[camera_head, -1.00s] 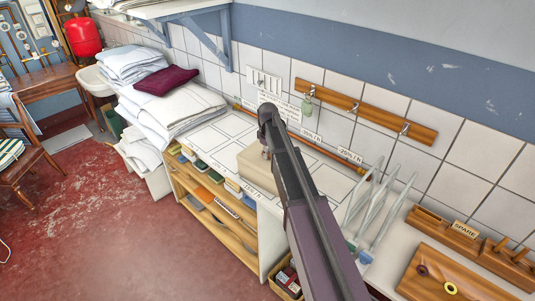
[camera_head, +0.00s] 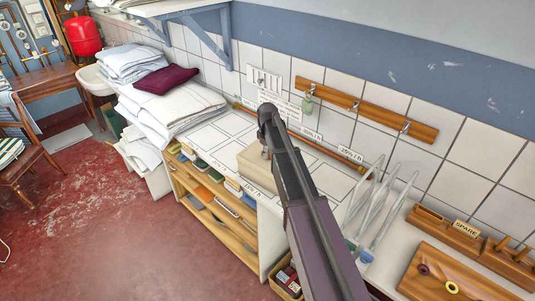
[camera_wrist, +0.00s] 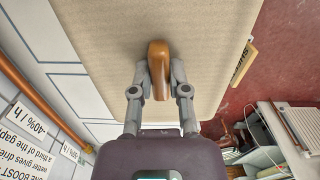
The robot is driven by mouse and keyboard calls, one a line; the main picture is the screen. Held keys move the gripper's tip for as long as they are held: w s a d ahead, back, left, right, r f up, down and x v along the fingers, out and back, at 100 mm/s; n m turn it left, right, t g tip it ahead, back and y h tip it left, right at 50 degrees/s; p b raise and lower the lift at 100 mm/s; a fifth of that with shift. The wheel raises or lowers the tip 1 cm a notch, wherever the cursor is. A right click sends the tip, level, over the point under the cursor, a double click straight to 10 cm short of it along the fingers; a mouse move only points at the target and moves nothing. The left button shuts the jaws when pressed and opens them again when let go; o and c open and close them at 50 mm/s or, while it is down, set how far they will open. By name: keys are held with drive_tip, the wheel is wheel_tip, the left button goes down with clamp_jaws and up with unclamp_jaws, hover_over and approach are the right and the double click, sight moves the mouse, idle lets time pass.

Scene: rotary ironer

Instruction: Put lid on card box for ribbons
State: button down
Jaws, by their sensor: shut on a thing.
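The beige lid (camera_wrist: 105,35) fills the upper middle of the wrist view, with an upright-looking brown wooden knob (camera_wrist: 159,55) on it. My gripper (camera_wrist: 160,78) is shut on this knob, one finger on each side. In the head view the beige card box shape (camera_head: 252,165) sits on the white worktop, partly hidden behind my arm. I cannot tell whether the lid is seated on the box or held just above it.
White folded linen (camera_head: 170,110) is stacked left of the box. Clear stands (camera_head: 375,195) and a wooden tray (camera_head: 455,275) are to the right. A tiled wall with a peg rail (camera_head: 365,108) rises behind. Shelves (camera_head: 215,210) lie below the worktop edge.

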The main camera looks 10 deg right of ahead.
drive_tip(key=c, duration=0.5)
unclamp_jaws()
drive_tip(key=shift+c, duration=0.2)
drive_tip(key=o, duration=0.5)
drive_tip(key=shift+r, duration=0.1)
drive_tip(key=shift+r+p, duration=3.45)
drive_tip(key=shift+p, duration=0.1)
clamp_jaws()
